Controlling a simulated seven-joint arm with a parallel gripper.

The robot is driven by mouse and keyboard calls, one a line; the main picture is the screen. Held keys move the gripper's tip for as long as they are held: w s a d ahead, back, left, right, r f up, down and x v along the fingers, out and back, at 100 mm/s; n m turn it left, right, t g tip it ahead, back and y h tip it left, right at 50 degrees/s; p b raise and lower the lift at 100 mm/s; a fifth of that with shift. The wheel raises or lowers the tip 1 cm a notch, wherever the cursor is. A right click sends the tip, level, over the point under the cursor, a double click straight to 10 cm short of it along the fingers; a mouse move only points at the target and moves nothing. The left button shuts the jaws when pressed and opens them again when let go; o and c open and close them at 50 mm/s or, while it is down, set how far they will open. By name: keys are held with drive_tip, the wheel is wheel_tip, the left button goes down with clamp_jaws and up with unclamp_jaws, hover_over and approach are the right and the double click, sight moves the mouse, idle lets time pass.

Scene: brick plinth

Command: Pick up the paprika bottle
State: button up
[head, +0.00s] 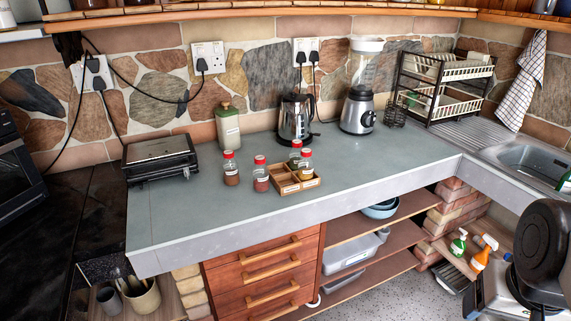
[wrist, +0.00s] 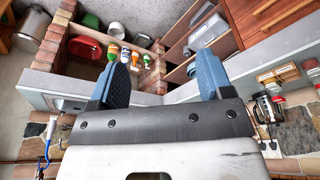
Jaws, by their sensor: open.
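Two red-capped spice bottles stand on the grey counter, a brown one (head: 231,174) and a redder one (head: 261,178). Their labels are too small to read, so I cannot tell which is paprika. Two more bottles stand in a small wooden caddy (head: 284,185), one at the back (head: 296,153) and one in front (head: 306,168). My gripper (wrist: 164,80) is open and empty in the wrist view, its blue fingers wide apart, away from the bottles. The caddy also shows at the right of the wrist view (wrist: 278,75). The gripper's fingers are not clear in the head view.
A sandwich press (head: 160,157), green canister (head: 228,126), kettle (head: 296,119) and blender (head: 358,110) stand along the back. A dish rack (head: 445,85) and sink (head: 535,150) are at right. The counter right of the caddy is clear.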

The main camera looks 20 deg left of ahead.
drive_tip(key=w+a+n+t+y, duration=0.1)
drive_tip(key=w+a+t, duration=0.1)
drive_tip(key=w+a, duration=0.6)
drive_tip(key=w+a+n+t, duration=0.2)
drive_tip(key=w+a, duration=0.3)
drive_tip(key=w, duration=0.8)
drive_tip(key=w+a+n+t+y, duration=0.1)
drive_tip(key=w+a+t, duration=0.1)
drive_tip(key=w+a, duration=0.6)
drive_tip(key=n+y, duration=0.6)
drive_tip(key=y, duration=0.3)
approach(262, 160)
drive_tip(key=x, duration=0.4)
drive_tip(key=shift+a, duration=0.1)
drive_tip(key=shift+x, duration=1.25)
drive_tip(key=shift+w+a+f+h, duration=0.1)
drive_tip(key=shift+f+h, duration=0.05)
drive_tip(key=shift+h, duration=0.15)
drive_tip(key=shift+x, duration=2.45)
